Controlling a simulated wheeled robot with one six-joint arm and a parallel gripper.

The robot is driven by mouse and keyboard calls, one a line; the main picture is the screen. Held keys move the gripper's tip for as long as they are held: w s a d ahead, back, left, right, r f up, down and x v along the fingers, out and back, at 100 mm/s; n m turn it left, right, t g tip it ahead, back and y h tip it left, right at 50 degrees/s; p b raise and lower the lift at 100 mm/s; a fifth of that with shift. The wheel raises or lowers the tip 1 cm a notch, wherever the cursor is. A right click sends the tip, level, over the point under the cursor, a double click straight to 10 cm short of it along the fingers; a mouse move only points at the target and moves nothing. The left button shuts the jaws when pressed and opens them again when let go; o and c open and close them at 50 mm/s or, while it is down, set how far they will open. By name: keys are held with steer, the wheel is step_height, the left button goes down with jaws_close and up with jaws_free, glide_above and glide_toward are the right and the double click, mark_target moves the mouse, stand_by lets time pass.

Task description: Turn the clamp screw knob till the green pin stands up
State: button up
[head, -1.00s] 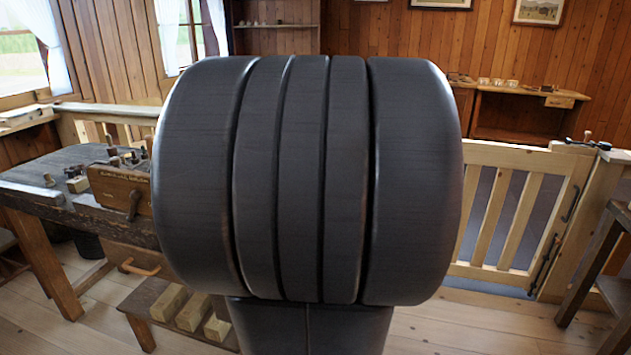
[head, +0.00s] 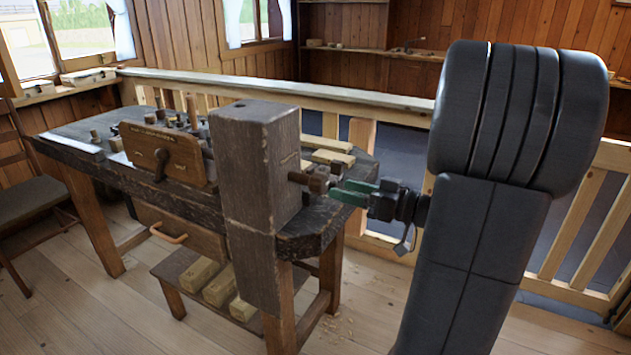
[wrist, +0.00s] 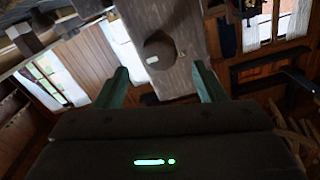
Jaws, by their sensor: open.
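The brown clamp screw knob (head: 317,184) sticks out from the right side of a thick dark wooden post (head: 262,165) at the bench. In the wrist view the knob (wrist: 160,48) is dark and round, seen end-on, with a small pale mark on its face. My gripper (head: 341,190) has green fingers and reaches in from the right, just off the knob. In the wrist view my gripper (wrist: 160,70) is open and empty, its fingers standing apart with the knob between and beyond their tips. I cannot make out the green pin.
The dark workbench (head: 185,205) carries a wooden block with a lever (head: 163,155) and several small pegs. Wooden blocks lie on its low shelf (head: 185,275). A wooden railing (head: 350,100) runs behind.

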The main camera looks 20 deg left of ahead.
mark_target(312, 181)
steer(key=a, duration=0.9)
steer(key=shift+w, duration=0.3)
steer(key=c, duration=1)
